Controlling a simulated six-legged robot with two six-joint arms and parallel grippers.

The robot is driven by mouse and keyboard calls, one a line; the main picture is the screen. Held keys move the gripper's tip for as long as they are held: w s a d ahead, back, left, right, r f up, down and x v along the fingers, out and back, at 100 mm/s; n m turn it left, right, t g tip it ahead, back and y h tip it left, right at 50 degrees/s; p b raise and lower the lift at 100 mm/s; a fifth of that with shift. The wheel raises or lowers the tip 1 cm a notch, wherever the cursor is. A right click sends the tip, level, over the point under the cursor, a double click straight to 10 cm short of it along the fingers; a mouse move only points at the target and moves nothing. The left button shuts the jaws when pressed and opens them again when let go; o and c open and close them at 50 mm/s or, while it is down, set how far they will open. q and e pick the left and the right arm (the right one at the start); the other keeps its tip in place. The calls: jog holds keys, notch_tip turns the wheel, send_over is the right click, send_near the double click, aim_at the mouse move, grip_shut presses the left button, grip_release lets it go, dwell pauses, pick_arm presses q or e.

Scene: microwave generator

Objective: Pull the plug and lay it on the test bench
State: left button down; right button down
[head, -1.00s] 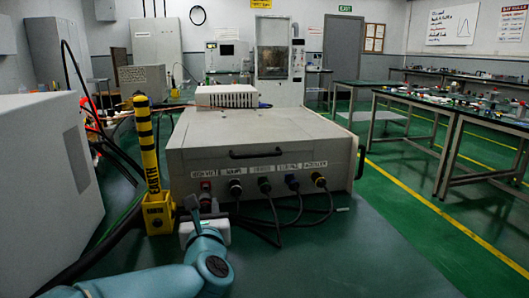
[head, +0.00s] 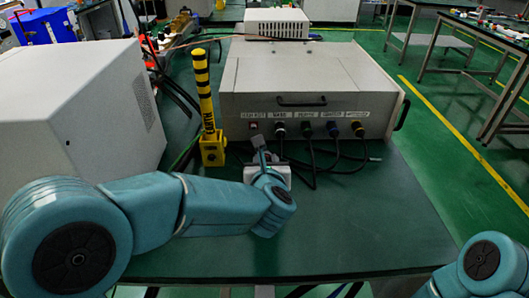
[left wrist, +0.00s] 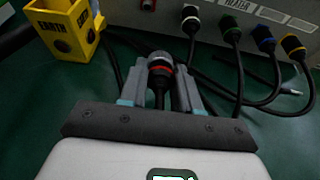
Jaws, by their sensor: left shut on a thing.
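A black plug with a red ring (left wrist: 160,72) is between the fingers of my left gripper (left wrist: 158,88) in the left wrist view. The fingers are shut on it, and its black cable runs back between them. The plug is apart from the panel, where a red socket (left wrist: 148,5) shows empty; it is the leftmost socket (head: 253,126) in the head view. There my left gripper (head: 264,155) is low over the green test bench (head: 350,225), in front of the grey generator box (head: 310,90), and the plug is hard to make out. My right gripper is out of frame.
Several cabled plugs (head: 332,129) stay in the panel to the right. A yellow and black EARTH post (head: 205,100) in a yellow holder (left wrist: 62,32) stands left of my gripper. A large grey cabinet (head: 75,105) is further left. The bench's front right is clear.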

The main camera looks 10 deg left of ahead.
pick_arm(q)
jog(key=shift+f+b, duration=1)
jog(key=shift+f, duration=1.1)
jog(key=c, duration=0.7)
grip_release()
jog(key=p+v, duration=0.1)
jog(key=v, duration=1.4)
jog(key=shift+s+d+r, duration=0.2)
jog(key=shift+s, duration=0.35)
jog(key=shift+s, duration=0.15)
